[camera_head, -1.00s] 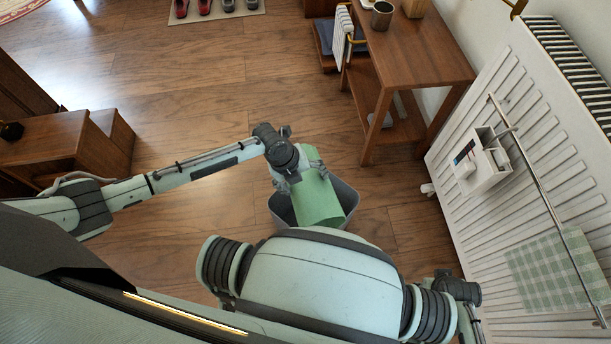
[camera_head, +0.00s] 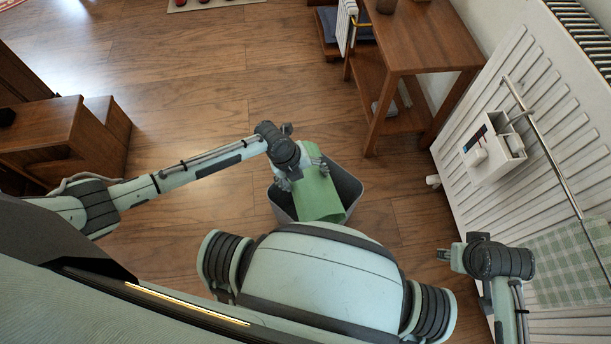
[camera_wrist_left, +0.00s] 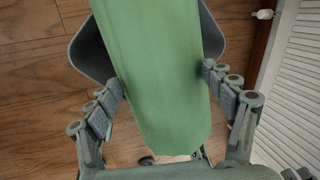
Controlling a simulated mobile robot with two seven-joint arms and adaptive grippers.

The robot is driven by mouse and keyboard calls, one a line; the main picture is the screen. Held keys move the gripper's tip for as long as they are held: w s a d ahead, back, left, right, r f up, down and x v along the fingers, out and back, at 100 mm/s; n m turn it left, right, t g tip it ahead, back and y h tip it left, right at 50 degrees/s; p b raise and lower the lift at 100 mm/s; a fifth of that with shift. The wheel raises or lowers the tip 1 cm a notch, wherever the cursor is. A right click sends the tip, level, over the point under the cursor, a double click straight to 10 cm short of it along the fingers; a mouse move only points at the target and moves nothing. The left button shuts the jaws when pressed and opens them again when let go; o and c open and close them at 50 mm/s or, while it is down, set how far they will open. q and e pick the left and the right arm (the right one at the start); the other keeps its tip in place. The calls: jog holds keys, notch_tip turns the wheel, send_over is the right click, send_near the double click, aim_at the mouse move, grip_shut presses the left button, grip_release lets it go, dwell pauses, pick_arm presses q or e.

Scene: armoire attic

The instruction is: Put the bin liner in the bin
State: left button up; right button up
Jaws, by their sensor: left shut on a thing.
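The green bin liner (camera_head: 319,194) is a long folded or rolled piece. My left gripper (camera_head: 303,173) is shut on it, with one finger on each side. In the left wrist view the liner (camera_wrist_left: 160,70) fills the middle, between the fingers of the gripper (camera_wrist_left: 162,82). The grey bin (camera_head: 352,182) stands on the floor beneath the liner; its wall (camera_wrist_left: 90,48) also shows in the wrist view. The liner overlaps the bin's opening; I cannot tell how deep its lower end reaches. My right gripper (camera_head: 445,255) is small at the right, apart from the bin, its jaws unclear.
A white radiator (camera_head: 550,130) with a rail, white caddy (camera_head: 492,150) and checked cloth (camera_head: 570,262) lines the right side. A wooden table (camera_head: 425,40) stands at the upper right, wooden steps (camera_head: 50,140) at the left. The floor between is clear.

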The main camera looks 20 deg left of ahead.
pick_arm(q)
jog(key=shift+f, duration=0.15)
pick_arm(e)
jog(key=shift+r, duration=0.35)
pick_arm(q)
jog(key=o, duration=1.2)
jog(key=v, duration=1.2)
